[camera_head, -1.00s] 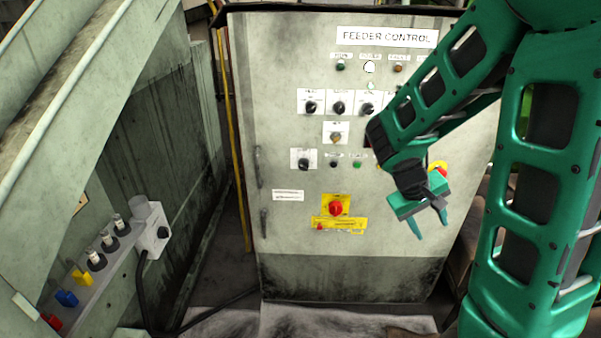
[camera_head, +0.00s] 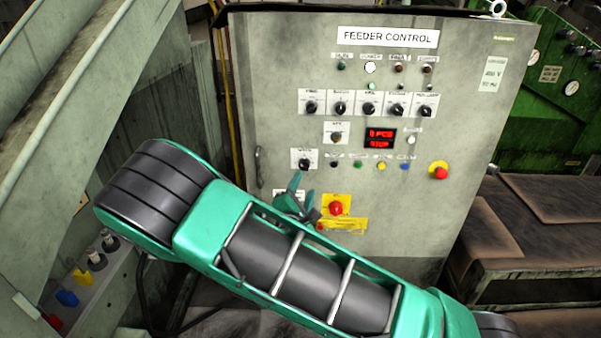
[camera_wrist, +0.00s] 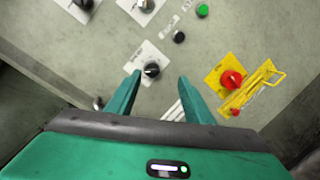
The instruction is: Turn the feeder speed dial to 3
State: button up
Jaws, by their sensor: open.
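The feeder control panel (camera_head: 462,130) stands upright ahead. A lone black dial (camera_head: 304,164) on a white plate sits at its lower left; it also shows in the wrist view (camera_wrist: 151,70). Several similar black dials, such as the leftmost one (camera_head: 311,107), form a row higher up. The dial labels are too small to read surely, so I cannot tell which is feeder speed. My gripper (camera_head: 300,192) is open and empty just below the lone dial in the head view. In the wrist view the lone dial appears between my fingertips (camera_wrist: 160,76); no contact shows.
A red knob on a yellow plate (camera_wrist: 232,79) is close right of my gripper. Coloured buttons lie right of the lone dial, with a red display (camera_head: 380,138) above and a red emergency button (camera_head: 439,171) at far right. A green machine (camera_head: 545,85) stands behind right.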

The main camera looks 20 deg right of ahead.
aim_at(303, 167)
jog(key=shift+n+t+y, duration=0.3)
jog(key=shift+n+y, duration=0.2)
jog(key=shift+n, duration=0.1)
jog(key=x, duration=0.3)
jog(key=a+x, duration=0.1)
jog(key=x, duration=0.6)
jog(key=shift+w+a+f, duration=0.1)
jog(key=shift+w+a, duration=0.25)
jog(key=shift+w, duration=0.1)
jog(key=c, duration=1)
